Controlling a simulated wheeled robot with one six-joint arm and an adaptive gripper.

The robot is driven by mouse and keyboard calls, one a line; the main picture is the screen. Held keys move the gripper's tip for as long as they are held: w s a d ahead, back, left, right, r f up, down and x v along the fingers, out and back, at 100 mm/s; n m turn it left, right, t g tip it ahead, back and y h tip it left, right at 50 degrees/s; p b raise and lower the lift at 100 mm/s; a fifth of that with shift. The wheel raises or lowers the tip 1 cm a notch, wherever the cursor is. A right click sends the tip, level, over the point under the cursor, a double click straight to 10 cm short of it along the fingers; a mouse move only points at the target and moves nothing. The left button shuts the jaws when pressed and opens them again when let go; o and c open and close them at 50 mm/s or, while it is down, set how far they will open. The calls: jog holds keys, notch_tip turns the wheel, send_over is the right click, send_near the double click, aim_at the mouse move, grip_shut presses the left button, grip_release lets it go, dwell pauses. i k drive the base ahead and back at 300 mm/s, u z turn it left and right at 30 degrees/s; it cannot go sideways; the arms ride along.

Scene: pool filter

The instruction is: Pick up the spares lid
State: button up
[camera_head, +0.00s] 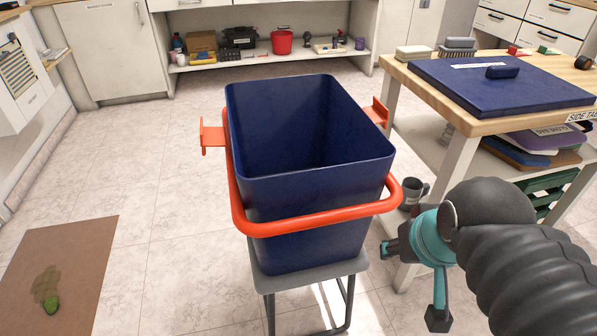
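A flat dark blue lid (455,85) with a raised blue handle (502,72) lies on the wooden top of the side table (400,74) at the right. A pale label on it is too small to read; I take this for the spares lid. A dark blue bin (310,185), open at the top, stands on a grey stool (270,283) in the middle. My gripper (412,284) is at the lower right, below and in front of the table and right of the bin. Its fingers are spread apart with nothing seen between them.
An orange bar (320,218) and side brackets surround the bin. Brushes (458,48) stand at the table's back edge. A grey mug (412,190) and stacked mats (545,140) are under the tabletop.

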aim_at(489, 87)
jog(key=u, duration=0.45)
jog(key=k, duration=0.6)
jog(key=z, duration=0.45)
jog(key=i, duration=0.85)
jog(key=z, duration=0.9)
